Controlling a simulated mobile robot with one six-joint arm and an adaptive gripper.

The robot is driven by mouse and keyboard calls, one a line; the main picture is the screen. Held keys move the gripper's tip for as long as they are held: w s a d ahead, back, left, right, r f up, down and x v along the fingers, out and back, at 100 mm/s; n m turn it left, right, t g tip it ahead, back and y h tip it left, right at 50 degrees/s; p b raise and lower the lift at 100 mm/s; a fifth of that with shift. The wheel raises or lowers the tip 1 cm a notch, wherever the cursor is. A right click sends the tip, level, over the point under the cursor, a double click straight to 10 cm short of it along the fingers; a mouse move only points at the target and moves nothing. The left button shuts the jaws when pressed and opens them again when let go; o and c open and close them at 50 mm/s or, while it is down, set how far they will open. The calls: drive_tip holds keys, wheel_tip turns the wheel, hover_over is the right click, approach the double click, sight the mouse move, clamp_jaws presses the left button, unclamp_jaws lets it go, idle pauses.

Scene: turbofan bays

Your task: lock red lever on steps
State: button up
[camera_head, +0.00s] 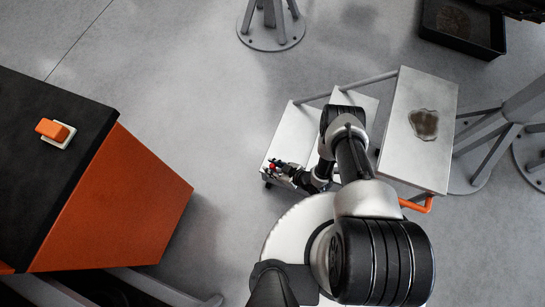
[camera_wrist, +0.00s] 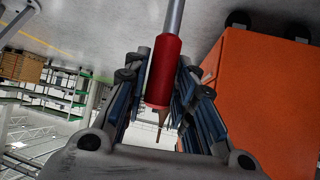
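The red lever (camera_wrist: 164,72) has a thick red grip on a grey rod. In the wrist view it lies between the two fingers of my gripper (camera_wrist: 165,60), with the grip's end pointing back toward the palm. The fingers are close along both sides of it; I cannot tell whether both touch it. In the head view only a small red spot of the lever (camera_head: 272,166) shows at the tips of my gripper (camera_head: 276,168), low over the left end of the white steps (camera_head: 287,130). The lever's base is hidden.
The steps' top platform (camera_head: 400,150) bears a brown stain, with an orange handle (camera_head: 416,204) below it. An orange and black cabinet (camera_head: 125,200) with an orange switch (camera_head: 52,129) stands at left. Stand legs (camera_head: 490,145) are at right, a black tray (camera_head: 462,28) behind. Floor between cabinet and steps is clear.

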drive_tip(key=shift+o, duration=1.4)
drive_tip(key=v, duration=1.2)
drive_tip(key=shift+c, duration=0.2)
